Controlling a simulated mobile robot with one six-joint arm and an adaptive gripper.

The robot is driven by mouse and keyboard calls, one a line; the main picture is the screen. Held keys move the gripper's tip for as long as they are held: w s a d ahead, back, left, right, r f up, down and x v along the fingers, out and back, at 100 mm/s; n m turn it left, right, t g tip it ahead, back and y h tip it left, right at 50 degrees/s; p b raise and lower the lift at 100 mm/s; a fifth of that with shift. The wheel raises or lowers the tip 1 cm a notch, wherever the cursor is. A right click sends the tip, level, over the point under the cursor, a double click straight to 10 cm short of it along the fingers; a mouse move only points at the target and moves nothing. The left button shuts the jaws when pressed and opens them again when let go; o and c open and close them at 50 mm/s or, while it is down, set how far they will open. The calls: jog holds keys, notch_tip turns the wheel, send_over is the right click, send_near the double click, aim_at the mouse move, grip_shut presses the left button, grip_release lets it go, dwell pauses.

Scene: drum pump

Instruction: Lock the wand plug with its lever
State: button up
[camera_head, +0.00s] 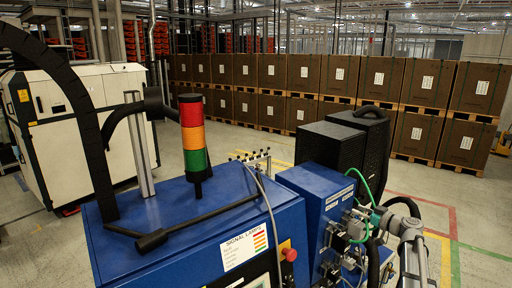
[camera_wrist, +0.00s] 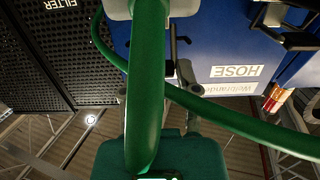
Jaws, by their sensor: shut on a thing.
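My gripper (camera_wrist: 152,22) has a dark green body at the bottom of the wrist view and grey fingers reaching up on both sides. It also shows at the right in the head view (camera_head: 380,216), against the fittings on the blue cabinet's side. It is shut on what looks like the wand plug, mostly hidden behind a thick green hose. This green hose (camera_wrist: 147,90) runs down the middle of the wrist view. A green hose (camera_head: 364,186) also loops above my gripper in the head view. I cannot make out the lever clearly, or whether it is open or closed.
A blue cabinet (camera_head: 322,190) labelled HOSE in the wrist view (camera_wrist: 272,95) stands beside my gripper. A black filter box (camera_head: 325,150) stands behind it. A signal tower (camera_head: 193,135) rises from the blue housing at left.

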jog(key=shift+s+d+f+t+y+b, duration=0.2)
jog(key=shift+f+t+y+b, duration=0.4)
jog(key=shift+b, duration=1.15)
jog(key=shift+r, duration=0.25)
jog(key=o, duration=0.9)
jog(key=shift+s+d, duration=0.1)
jog(key=shift+s+d+r+p, duration=0.35)
jog(key=shift+s+d, duration=0.65)
jog(key=shift+s, duration=0.3)
jog(key=shift+s+d+r+p, duration=0.35)
jog(key=shift+s+d, duration=0.65)
jog(key=shift+s, duration=0.25)
jog(key=shift+s+d+r+p, duration=0.35)
jog(key=shift+s+d, duration=0.65)
jog(key=shift+s, duration=0.3)
jog(key=shift+f, duration=0.1)
